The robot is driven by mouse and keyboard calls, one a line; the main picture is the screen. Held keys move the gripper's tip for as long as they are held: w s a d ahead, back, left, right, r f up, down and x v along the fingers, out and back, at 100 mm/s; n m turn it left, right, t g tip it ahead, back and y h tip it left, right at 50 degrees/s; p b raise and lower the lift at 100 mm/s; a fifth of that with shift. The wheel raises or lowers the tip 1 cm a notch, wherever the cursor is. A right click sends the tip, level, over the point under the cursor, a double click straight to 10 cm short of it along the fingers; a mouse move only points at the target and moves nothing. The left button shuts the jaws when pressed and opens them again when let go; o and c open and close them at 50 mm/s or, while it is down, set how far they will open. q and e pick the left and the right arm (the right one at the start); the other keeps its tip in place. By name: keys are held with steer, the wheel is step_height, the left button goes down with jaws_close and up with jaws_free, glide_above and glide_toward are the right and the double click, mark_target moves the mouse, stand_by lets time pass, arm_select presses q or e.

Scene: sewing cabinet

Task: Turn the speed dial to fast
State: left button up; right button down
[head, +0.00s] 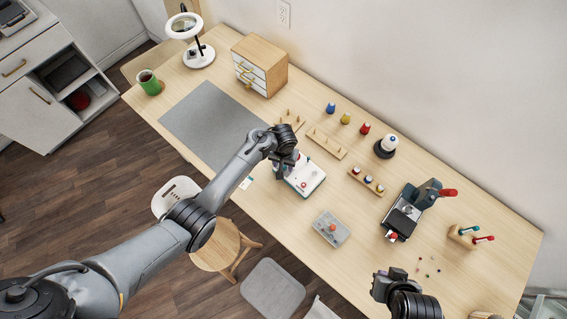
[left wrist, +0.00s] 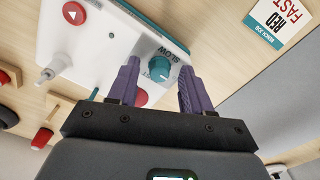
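The white control box (head: 312,172) lies on the wooden table beneath my left gripper (head: 287,168). In the left wrist view my left gripper (left wrist: 160,85) is open, with its two purple fingers apart. The teal speed dial (left wrist: 160,67) shows between and just beyond the fingertips; whether they touch it is unclear. A SLOW label (left wrist: 150,52) is beside the dial; the rest of its lettering is partly hidden. A card (left wrist: 279,20) reading RED FAST lies on the table. My right gripper (head: 388,284) hangs low at the right in the head view; its fingers are unclear.
The box also carries a red triangle button (left wrist: 74,13); another red part (left wrist: 140,97) is partly behind the fingers. A grey mat (head: 210,122) lies left.

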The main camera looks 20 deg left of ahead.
arm_select(q)
jaws_close()
steer(key=shift+r, duration=0.1)
steer(key=m+p, duration=0.2)
steer(key=shift+r+m, duration=0.1)
steer(key=shift+m, duration=0.3)
steer(key=m+p, duration=0.1)
steer(key=m, duration=0.2)
steer(key=shift+m, duration=0.3)
steer(key=m, duration=0.2)
steer(key=shift+m+p, duration=0.4)
steer(key=m, duration=0.2)
steer(key=shift+m, duration=0.3)
steer(key=m, duration=0.5)
steer(key=shift+f, duration=0.2)
steer(key=shift+m, duration=0.3)
